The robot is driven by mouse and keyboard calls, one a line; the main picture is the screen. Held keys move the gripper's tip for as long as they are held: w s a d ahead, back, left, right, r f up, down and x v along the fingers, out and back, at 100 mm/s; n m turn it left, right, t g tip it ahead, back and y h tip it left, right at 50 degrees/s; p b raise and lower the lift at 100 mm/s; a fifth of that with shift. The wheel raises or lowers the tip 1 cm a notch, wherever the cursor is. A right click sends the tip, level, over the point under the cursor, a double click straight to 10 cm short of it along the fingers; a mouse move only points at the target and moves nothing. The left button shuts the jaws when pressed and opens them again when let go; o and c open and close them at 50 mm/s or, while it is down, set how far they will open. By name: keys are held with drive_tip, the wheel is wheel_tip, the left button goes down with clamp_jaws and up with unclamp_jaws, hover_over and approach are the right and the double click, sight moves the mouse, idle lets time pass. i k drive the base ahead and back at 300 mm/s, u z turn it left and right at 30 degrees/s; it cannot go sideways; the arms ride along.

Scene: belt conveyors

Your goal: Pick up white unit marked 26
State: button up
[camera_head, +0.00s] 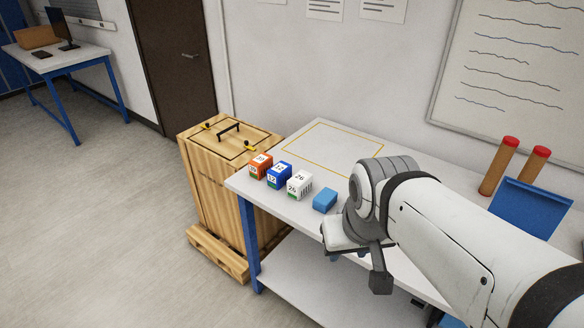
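The white unit marked 26 (299,186) stands upright on the white table, with 26 on its top and front and dark stripes on its right side. It is third in a row of small blocks, between a blue one and a plain blue block. My gripper (355,262) hangs at the table's front edge, to the right of and nearer than the white unit, apart from it. My arm hides part of it, and its finger opening does not show clearly.
An orange unit (260,166), a blue unit marked 12 (279,175) and a plain blue block (325,200) share the table (262,200). A yellow-outlined area (333,126) behind is empty. A wooden crate (213,185) stands left. Red-topped cylinders (499,167) and a blue panel (532,207) stand right.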

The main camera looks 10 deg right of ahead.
sight(301, 184)
drive_tip(key=u, duration=2.1)
drive_tip(key=i, duration=1.95)
drive_tip(key=z, duration=3.6)
drive_tip(key=i, duration=0.75)
drive_tip(key=u, duration=0.05)
